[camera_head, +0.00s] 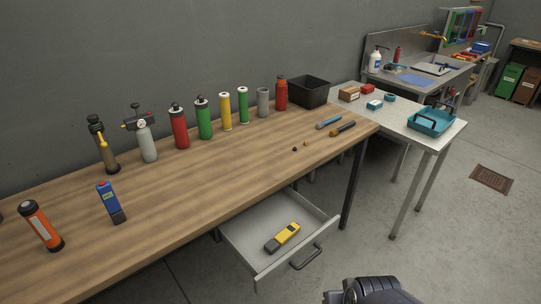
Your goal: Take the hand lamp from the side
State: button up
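An orange cylinder with black ends (44,228), which looks most like the hand lamp, stands slightly tilted in the picture at the near left of the wooden bench (200,205). Its side faces me and nothing covers it. A yellow and dark handheld tool (283,238) lies in the open drawer below the bench; I cannot tell exactly what it is. A dark part of my own arm shows at the bottom edge, right of the drawer. My gripper's fingers are not in view.
A blue and black item with a red top (111,203) stands right of the orange cylinder. Several bottles and canisters line the wall side. The open drawer (262,270) juts out over the floor. A black bin (309,92) and a metal side table (440,142) are farther right.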

aim_at(34, 215)
jog(key=j+u, duration=0.25)
jog(key=u, duration=1.7)
jog(key=i+j+z, duration=0.15)
jog(key=i+j, duration=0.15)
jog(key=i+j+z, duration=0.1)
jog(key=i+j, duration=0.25)
jog(key=i+j+z, duration=0.15)
jog(key=i+j, duration=0.15)
jog(key=i+j+z, duration=0.15)
jog(key=i+j, duration=0.15)
jog(key=j, duration=0.25)
jog(key=i+j+z, duration=0.15)
jog(key=j, duration=0.25)
jog(key=i, duration=0.1)
